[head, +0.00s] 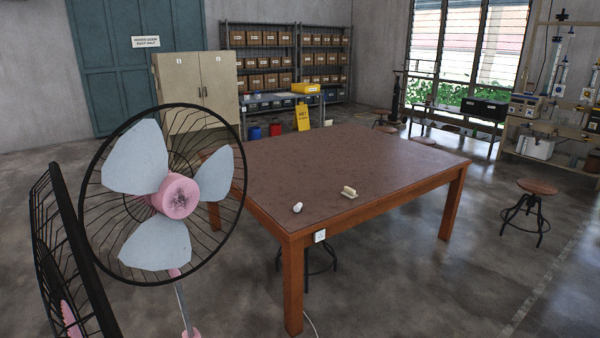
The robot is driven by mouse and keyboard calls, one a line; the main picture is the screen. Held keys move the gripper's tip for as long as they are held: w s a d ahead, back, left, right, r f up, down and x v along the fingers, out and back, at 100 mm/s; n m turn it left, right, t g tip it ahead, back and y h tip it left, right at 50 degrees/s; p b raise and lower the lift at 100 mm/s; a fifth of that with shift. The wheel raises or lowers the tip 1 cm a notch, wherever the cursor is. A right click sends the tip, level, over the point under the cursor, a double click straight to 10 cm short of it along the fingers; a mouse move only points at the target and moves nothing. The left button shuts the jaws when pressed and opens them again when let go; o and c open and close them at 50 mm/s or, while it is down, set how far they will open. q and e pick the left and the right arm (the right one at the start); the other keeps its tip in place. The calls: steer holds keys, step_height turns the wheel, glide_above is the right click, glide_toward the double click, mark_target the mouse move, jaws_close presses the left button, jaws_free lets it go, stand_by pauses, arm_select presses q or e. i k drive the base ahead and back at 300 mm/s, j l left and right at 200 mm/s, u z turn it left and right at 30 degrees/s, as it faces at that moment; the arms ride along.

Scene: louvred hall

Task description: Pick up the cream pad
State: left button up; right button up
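A small cream object (349,192), which looks like the cream pad, lies on the brown-topped wooden table (300,155) near its front edge. It seems to have a raised part at one end, but it is too small to tell its shape well. Neither of my grippers is in the head view.
A small white rounded item (297,207) lies left of the cream object. A pedestal fan (151,245) with a wire cage stands close at the left front, partly covering the table's left side. A stool (529,187) stands right. Floor right of the table is mostly clear.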

mark_target(348, 192)
steer(key=i+l, duration=0.4)
steer(key=i+l+u, duration=0.1)
steer(key=i+l, duration=0.25)
steer(key=l, duration=0.15)
steer(key=i+l, duration=0.35)
steer(key=l, duration=0.15)
steer(key=i+l+u, duration=0.1)
steer(key=i+l, duration=0.25)
steer(key=l, duration=0.15)
steer(key=i+l, duration=0.35)
steer(key=l, duration=0.15)
steer(key=i+u, duration=0.05)
